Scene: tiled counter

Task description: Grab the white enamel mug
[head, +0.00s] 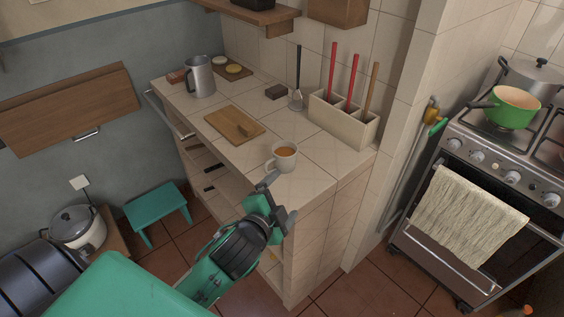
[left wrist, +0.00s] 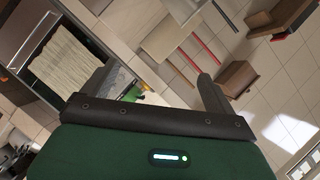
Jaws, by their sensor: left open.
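The white mug (head: 284,158), filled with a brown drink, stands upright near the front corner of the tiled counter (head: 318,152). Its handle points left in the head view. My left gripper (head: 280,197) is open and empty, just in front of and below the mug in the head view, apart from it. In the left wrist view my left gripper (left wrist: 156,84) shows two spread fingers with nothing between them, and I do not see the mug there. My right gripper is not in view.
A cutting board (head: 235,125) and metal pitcher (head: 199,77) stand left of the mug. A utensil holder (head: 342,122) with red-handled tools is behind it. The stove (head: 492,165) with a green pot (head: 513,107) is at right. Some counter around the mug is clear.

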